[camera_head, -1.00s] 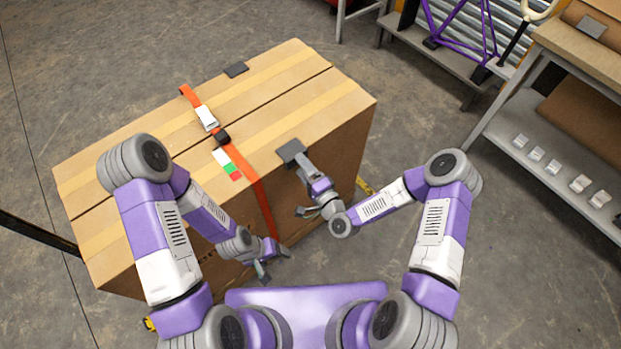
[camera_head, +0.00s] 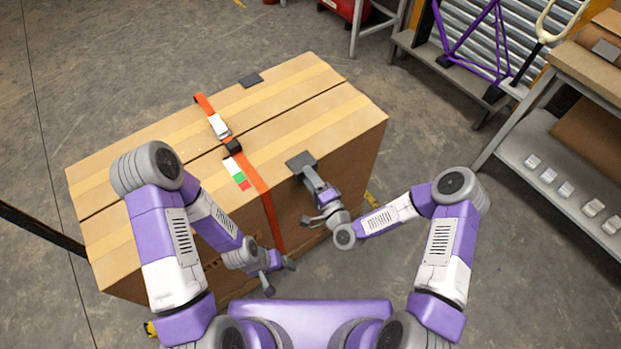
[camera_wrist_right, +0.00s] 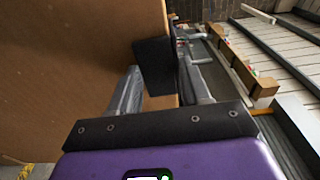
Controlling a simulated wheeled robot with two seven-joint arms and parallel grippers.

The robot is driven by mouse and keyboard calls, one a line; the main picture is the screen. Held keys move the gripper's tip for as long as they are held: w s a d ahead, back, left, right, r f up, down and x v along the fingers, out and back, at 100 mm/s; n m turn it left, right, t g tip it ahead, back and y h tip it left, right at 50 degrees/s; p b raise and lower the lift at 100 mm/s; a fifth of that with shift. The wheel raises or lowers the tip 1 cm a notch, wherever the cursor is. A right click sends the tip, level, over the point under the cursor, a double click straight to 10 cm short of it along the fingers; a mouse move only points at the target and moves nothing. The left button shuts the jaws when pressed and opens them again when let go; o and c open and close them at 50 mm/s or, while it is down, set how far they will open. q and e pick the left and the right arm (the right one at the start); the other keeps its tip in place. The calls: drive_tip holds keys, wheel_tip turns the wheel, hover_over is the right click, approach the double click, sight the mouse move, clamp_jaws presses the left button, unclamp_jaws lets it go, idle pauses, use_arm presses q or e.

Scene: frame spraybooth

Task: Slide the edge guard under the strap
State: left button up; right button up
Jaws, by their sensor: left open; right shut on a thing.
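A large cardboard box (camera_head: 336,132) has an orange strap (camera_head: 252,176) over its top and down its near side. A dark grey edge guard (camera_head: 299,160) sits at the near top edge, to the right of the strap and apart from it. My right gripper (camera_head: 309,176) is shut on this guard, which also shows in the right wrist view (camera_wrist_right: 155,66) between the fingers (camera_wrist_right: 160,88). My left gripper (camera_head: 279,275) is open near the strap's lower part, in front of the near side. Whether it touches the strap cannot be told.
A buckle (camera_head: 219,126) and a white, green and red label (camera_head: 236,173) are on the box top. Another dark guard (camera_head: 251,80) lies at the far edge. A shelf bench (camera_head: 540,160) stands at the right. Bare floor lies between box and bench.

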sight(277, 188)
drive_tip(key=shift+s+a, duration=1)
drive_tip(key=shift+a, duration=0.35)
drive_tip(key=shift+s+a, duration=0.95)
drive_tip(key=shift+a, duration=0.4)
drive_tip(key=shift+s+a, duration=1)
drive_tip(key=shift+a, duration=0.35)
drive_tip(key=o, duration=0.9)
drive_tip(key=s+d+f+n+g+h, duration=0.2)
drive_tip(key=s+d+f+n+g, duration=0.2)
drive_tip(key=s+d+f+g, duration=0.2)
drive_tip(key=s+d+f+n+g+h+p, duration=0.1)
drive_tip(key=s+d+f+n+g+h, duration=0.2)
drive_tip(key=s+d+f+n+g, duration=0.2)
drive_tip(key=s+d+f+g, duration=0.2)
drive_tip(key=s+d+g, duration=0.2)
drive_tip(key=s+d, duration=0.2)
drive_tip(key=shift+d, duration=0.45)
